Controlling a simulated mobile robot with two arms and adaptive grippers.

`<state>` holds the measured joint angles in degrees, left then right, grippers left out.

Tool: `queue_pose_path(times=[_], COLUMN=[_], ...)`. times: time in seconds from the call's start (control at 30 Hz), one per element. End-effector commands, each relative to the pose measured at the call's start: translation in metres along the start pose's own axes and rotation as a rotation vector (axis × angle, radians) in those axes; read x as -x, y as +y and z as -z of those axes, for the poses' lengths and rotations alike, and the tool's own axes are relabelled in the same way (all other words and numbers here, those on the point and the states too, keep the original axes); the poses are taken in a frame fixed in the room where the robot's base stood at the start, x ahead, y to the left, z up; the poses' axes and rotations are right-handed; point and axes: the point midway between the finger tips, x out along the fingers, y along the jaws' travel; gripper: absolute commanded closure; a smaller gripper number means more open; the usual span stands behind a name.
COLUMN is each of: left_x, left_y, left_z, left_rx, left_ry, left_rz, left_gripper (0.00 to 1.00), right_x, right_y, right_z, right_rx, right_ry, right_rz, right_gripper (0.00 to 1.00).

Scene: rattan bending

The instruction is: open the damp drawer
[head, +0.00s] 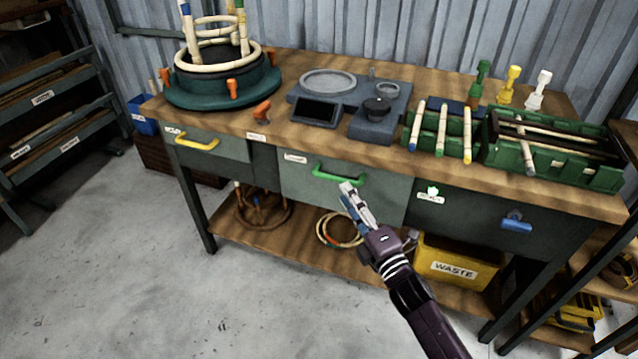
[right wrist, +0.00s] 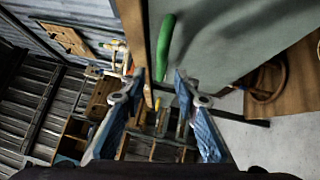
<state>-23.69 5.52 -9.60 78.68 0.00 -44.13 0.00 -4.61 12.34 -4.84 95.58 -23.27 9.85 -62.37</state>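The workbench has three shut drawers. The left drawer (head: 213,148) has a yellow handle (head: 197,142). The middle drawer (head: 300,182) has a green handle (head: 326,172), and the right drawer (head: 470,220) has a blue handle (head: 516,223). Their label words are too small to read, so I cannot tell which is damp. My right gripper (head: 346,188) is just in front of the middle drawer, close to the green handle. In the right wrist view, its fingers (right wrist: 156,78) are apart and empty, and the green handle (right wrist: 166,45) lies beyond the tips. My left gripper is out of view.
The bench top (head: 262,93) carries a round green jig (head: 222,95), a grey scale-like unit (head: 318,112) and green racks of rods (head: 555,165). A yellow waste bin (head: 455,268) and coils (head: 340,230) sit on the lower shelf. The floor (head: 110,270) at left is clear.

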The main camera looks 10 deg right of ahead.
Motion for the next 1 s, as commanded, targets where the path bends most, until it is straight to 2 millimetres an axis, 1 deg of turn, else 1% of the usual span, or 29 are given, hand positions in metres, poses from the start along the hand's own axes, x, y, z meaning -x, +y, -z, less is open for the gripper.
queue_pose_path(times=[0.3,0.5,0.63,0.87,1.0], left_x=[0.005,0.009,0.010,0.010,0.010], left_y=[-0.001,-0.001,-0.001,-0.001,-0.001], left_z=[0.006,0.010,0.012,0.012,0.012], left_rx=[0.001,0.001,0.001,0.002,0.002], left_ry=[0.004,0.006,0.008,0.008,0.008], left_rz=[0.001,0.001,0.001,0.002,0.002], left_gripper=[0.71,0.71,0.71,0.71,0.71], right_x=[-0.047,-0.067,-0.071,-0.071,-0.071], right_y=[-0.001,-0.002,-0.002,-0.002,-0.002], right_z=[0.000,0.000,0.000,0.000,0.000], right_rx=[-0.005,-0.006,-0.006,-0.007,-0.007], right_ry=[-0.001,0.000,0.000,-0.001,-0.001], right_rz=[0.002,0.005,0.006,0.007,0.006], right_gripper=[0.71,0.71,0.71,0.71,0.86])
